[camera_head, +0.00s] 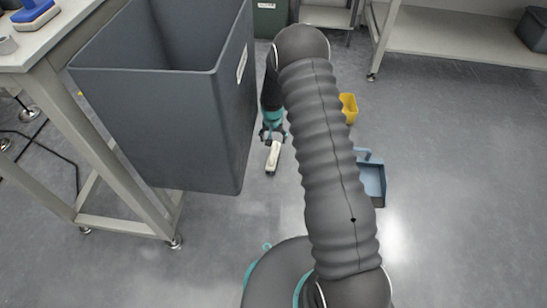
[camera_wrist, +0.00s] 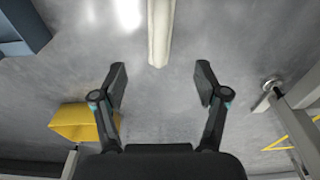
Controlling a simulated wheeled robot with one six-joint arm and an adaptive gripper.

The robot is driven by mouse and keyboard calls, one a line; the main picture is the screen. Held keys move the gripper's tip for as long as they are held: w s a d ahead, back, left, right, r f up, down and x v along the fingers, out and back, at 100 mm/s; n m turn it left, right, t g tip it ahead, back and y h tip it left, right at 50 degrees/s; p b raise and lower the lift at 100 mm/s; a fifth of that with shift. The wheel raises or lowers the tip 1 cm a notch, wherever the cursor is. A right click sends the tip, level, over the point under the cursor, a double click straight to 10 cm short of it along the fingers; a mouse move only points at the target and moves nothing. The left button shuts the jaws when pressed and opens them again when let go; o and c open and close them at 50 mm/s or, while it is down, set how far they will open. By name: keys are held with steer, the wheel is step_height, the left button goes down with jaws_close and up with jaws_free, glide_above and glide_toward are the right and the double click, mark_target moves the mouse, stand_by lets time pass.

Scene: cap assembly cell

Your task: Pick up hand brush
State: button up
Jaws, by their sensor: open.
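A long, narrow cream-white object, which looks like the hand brush (camera_head: 272,157), lies on the grey floor beside the large grey bin. In the wrist view its near end (camera_wrist: 160,38) points down at the gap between my fingers, and its far end is cut off by the top edge. My gripper (camera_head: 272,137) is low near the floor at the brush's far end. In the wrist view my gripper (camera_wrist: 161,82) is open and empty. The brush lies beyond the fingertips, roughly centred between them. No contact shows. Bristles cannot be made out.
The tall grey bin (camera_head: 165,130) stands close left of my gripper. A blue dustpan (camera_head: 372,182) and a yellow container (camera_head: 348,107) are on the floor to the right, partly behind my arm. A workbench (camera_head: 62,185) stands left, a shelf (camera_head: 450,45) back right.

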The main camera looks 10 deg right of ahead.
mark_target(273, 155)
steer(key=f, duration=0.4)
steer(key=w+f+b, duration=0.1)
steer(key=f, duration=0.7)
steer(key=shift+w+d+f, duration=0.2)
steer(key=shift+d+f, duration=0.05)
steer(key=c, duration=1.1)
